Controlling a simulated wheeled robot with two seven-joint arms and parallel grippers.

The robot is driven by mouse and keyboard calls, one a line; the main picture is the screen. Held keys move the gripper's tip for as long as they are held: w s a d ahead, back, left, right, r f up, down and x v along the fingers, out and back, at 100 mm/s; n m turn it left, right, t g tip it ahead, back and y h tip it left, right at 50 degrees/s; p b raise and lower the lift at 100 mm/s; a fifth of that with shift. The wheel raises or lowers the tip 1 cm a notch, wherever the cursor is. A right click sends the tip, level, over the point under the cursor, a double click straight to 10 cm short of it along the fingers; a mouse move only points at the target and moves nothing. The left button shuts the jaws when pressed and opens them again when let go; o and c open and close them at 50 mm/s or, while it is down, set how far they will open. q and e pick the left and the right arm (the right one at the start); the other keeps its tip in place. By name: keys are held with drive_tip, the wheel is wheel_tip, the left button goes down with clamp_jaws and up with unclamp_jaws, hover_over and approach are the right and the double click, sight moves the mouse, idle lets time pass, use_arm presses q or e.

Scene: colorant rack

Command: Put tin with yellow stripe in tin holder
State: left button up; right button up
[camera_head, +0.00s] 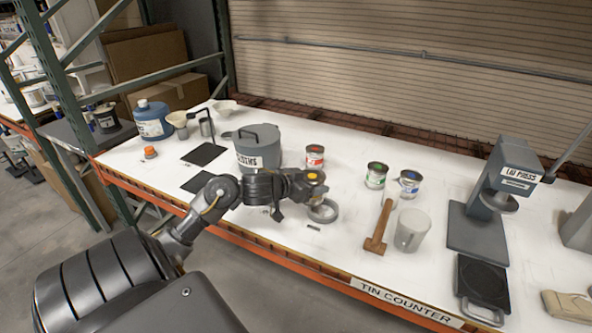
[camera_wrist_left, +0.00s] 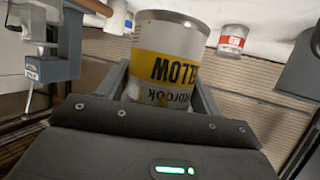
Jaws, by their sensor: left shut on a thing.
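The tin with the yellow stripe (camera_wrist_left: 165,65) is held between the two fingers of my left gripper (camera_wrist_left: 162,88) in the left wrist view. Its "YELLOW" lettering shows upside down there. In the head view my left gripper (camera_head: 306,187) is over the table, and the tin is mostly hidden, with a small yellow patch showing at the gripper's end. A grey ring (camera_head: 330,214), which looks like the tin holder, lies on the table just below the gripper in the picture. I cannot tell the gap between tin and ring. My right gripper is not in view.
Red (camera_head: 315,157), green (camera_head: 376,175) and blue (camera_head: 409,183) tins stand behind and to the right. A grey pot (camera_head: 257,150) is at left. A mallet (camera_head: 378,230), a cup (camera_head: 411,231) and a tin press (camera_head: 505,180) are at right.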

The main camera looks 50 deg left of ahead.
use_arm(q)
drive_tip(key=w+f, duration=0.1)
drive_tip(key=f, duration=0.1)
drive_tip(key=w+f, duration=0.4)
drive_tip(key=shift+w+d+b, duration=0.2)
drive_tip(key=shift+d+b, duration=0.1)
drive_tip(key=shift+d, duration=0.05)
wheel_tip(320, 180, down, 3)
drive_tip(key=shift+w+r+p, duration=0.1)
drive_tip(key=shift+p, duration=0.3)
drive_tip(key=shift+f, duration=0.25)
drive_tip(key=o, duration=1.1)
drive_tip(key=shift+f, duration=0.15)
drive_tip(key=shift+r, duration=0.2)
drive_tip(key=v, duration=1.2)
